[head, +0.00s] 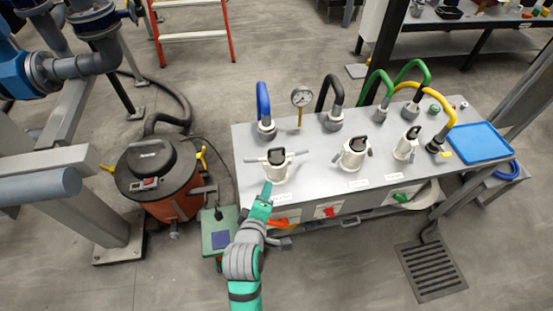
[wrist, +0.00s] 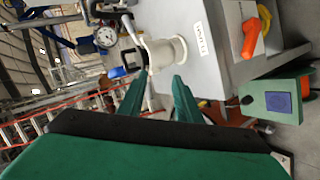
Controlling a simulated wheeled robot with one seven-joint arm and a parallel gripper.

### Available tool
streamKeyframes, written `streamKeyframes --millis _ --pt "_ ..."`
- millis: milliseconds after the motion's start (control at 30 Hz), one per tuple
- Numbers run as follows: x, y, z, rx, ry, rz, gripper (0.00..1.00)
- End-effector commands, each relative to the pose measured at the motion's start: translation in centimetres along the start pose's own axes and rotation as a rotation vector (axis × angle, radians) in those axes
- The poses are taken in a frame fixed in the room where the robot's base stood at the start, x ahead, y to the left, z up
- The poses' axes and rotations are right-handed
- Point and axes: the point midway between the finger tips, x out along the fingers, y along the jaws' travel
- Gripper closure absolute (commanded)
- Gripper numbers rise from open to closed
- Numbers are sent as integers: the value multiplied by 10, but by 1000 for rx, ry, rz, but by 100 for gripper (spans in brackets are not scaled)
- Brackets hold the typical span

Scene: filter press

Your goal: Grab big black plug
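Three white couplings stand in a row on the grey bench, each with a black plug in its top: a left plug (head: 277,156), a middle plug (head: 356,144) and a smaller right plug (head: 413,132). The left and middle plugs look similar in size. My gripper (head: 266,190) is in front of the left coupling, apart from it, at the bench's front edge. In the wrist view its green fingers (wrist: 160,98) are spread with nothing between them.
Blue, black, green and yellow hoses and a gauge (head: 302,96) rise behind the couplings. A blue tray (head: 479,142) lies at the bench's right end. A vacuum drum (head: 158,180) and a green box (head: 220,232) stand left. Orange (head: 286,223) and red handles line the bench front.

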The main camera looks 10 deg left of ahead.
Motion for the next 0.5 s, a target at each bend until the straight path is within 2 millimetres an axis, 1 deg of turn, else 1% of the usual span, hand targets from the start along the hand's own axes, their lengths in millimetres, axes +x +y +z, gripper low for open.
streamKeyframes --millis 33,200,333,400,500 --pt "5 15 -6 -53 -9 5 69" --pt "13 53 -19 -238 -62 -12 69" --pt "14 76 -26 -348 -98 -27 69" --pt "13 84 -28 -389 -113 -35 69" --pt "12 91 -29 -424 -127 -43 69"
